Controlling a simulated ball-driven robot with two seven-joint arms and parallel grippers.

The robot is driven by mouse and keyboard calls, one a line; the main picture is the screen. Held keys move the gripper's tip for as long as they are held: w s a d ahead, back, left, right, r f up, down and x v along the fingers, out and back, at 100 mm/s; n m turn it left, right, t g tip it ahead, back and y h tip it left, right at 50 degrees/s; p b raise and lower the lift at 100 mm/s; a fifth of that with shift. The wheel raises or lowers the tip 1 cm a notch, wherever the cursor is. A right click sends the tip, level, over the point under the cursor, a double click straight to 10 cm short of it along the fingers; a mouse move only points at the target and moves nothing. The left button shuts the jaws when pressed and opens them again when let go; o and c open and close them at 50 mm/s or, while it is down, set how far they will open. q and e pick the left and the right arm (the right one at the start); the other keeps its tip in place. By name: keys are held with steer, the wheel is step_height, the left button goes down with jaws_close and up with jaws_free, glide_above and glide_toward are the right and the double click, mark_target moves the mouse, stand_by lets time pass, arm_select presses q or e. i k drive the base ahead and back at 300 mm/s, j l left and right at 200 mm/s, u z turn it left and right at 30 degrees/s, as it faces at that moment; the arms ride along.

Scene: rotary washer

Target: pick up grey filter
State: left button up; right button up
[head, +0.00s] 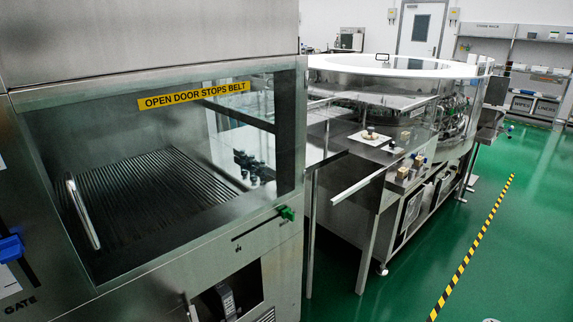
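I cannot make out a grey filter for certain in the head view. A dark grey object (228,302) sits partly inside a square opening low on the front of the steel machine (110,50) at the left. I cannot tell whether it is the filter. Its lower part is near the bottom edge of the picture. Neither of my grippers is in view.
A glass door (60,150) with a steel handle (82,211) covers a ribbed belt (150,190). A green knob (287,213) sticks out below it. A round washer (385,66) stands behind. The green floor (525,240) at the right is clear beyond striped tape (474,245).

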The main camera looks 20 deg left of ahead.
mark_target(221, 295)
steer(key=k+j+u, duration=0.1)
steer(key=j+u, duration=0.2)
steer(key=j, duration=0.15)
steer(key=j+u, duration=0.25)
steer(key=j, duration=0.25)
steer(key=l+u, duration=0.15)
steer(key=u, duration=0.3)
steer(key=i+l+u, duration=0.1)
steer(key=u, duration=0.35)
steer(key=l+u, duration=0.2)
steer(key=u, duration=0.25)
steer(key=l+u, duration=0.25)
steer(key=l, duration=0.4)
steer(key=l+u, duration=0.25)
steer(key=l, duration=0.35)
steer(key=k+l+u, duration=0.25)
steer(key=l, duration=0.35)
steer(key=k+l, duration=0.1)
steer(key=l, duration=0.5)
steer(key=k+l, duration=0.1)
steer(key=l, duration=0.55)
